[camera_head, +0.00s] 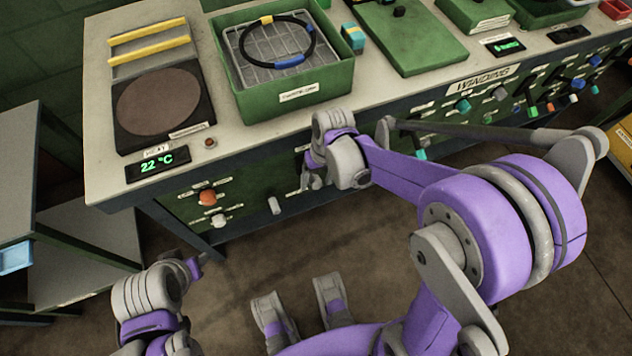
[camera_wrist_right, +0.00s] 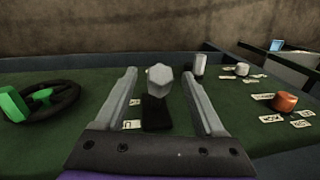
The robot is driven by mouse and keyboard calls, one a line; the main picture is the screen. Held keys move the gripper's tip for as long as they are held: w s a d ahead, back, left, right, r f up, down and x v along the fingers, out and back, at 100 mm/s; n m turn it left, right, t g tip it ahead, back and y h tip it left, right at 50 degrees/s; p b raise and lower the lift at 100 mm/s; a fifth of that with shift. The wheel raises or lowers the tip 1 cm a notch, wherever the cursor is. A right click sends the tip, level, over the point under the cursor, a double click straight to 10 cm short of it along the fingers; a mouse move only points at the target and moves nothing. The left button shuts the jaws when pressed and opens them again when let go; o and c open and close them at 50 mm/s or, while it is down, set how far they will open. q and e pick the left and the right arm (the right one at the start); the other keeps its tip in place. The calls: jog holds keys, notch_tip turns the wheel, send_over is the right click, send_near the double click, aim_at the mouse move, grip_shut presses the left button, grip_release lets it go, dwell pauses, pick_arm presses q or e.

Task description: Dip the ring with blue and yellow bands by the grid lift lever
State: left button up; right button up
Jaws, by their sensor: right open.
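The black ring with blue and yellow bands (camera_head: 288,62) lies on a wire grid (camera_head: 256,45) in the green open tank (camera_head: 296,106) on the bench. My right gripper (camera_head: 312,175) is at the bench's front panel below the tank. In the right wrist view, its open fingers (camera_wrist_right: 158,74) stand either side of a grey knob (camera_wrist_right: 159,82) above a black slot, apparently the grid lift lever. My own gripper and arm mostly hide this lever in the head view. My left arm shows at the lower left, its fingers unclear near a dark purple tip (camera_head: 194,266).
A hot plate (camera_head: 158,101) with a 22 °C display (camera_head: 157,163) stands left of the tank. An orange knob (camera_head: 207,197) and a light lever (camera_head: 274,205) stick out of the panel. A black handwheel with green parts (camera_wrist_right: 40,100) is at the wrist view's left.

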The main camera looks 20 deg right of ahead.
jog(key=shift+a+f, duration=0.15)
jog(key=shift+f, duration=0.6)
grip_shut()
dwell(0.9)
